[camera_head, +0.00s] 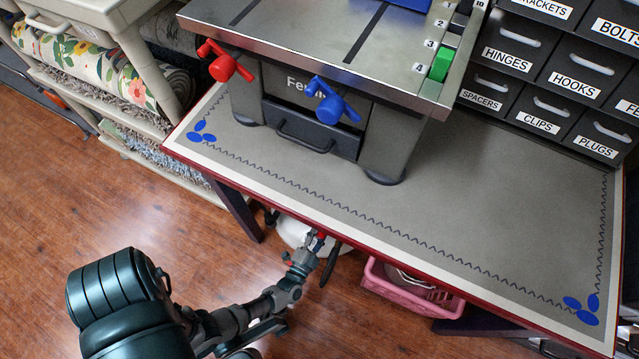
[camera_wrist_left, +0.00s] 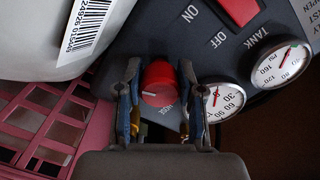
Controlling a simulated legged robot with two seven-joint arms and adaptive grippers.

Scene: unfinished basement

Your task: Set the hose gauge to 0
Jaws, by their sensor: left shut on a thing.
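In the left wrist view, a red round knob (camera_wrist_left: 160,80) with a pale pointer line sits on a dark panel (camera_wrist_left: 160,35). My left gripper (camera_wrist_left: 160,103) is shut on this knob, a finger on each side. The hose gauge (camera_wrist_left: 226,102) is a white dial with a red needle, right of the knob; the right finger is close to its left edge and its label is partly hidden. I cannot read its value exactly. The tank gauge (camera_wrist_left: 281,66) is further right. In the head view my left gripper (camera_head: 318,258) reaches under the workbench. My right gripper is out of view.
A red switch (camera_wrist_left: 238,10) marked ON and OFF sits above the gauges. A pink crate (camera_head: 412,292) stands under the workbench (camera_head: 480,200), right of my gripper. Shelves (camera_head: 140,60) stand at left; the wooden floor in front is clear.

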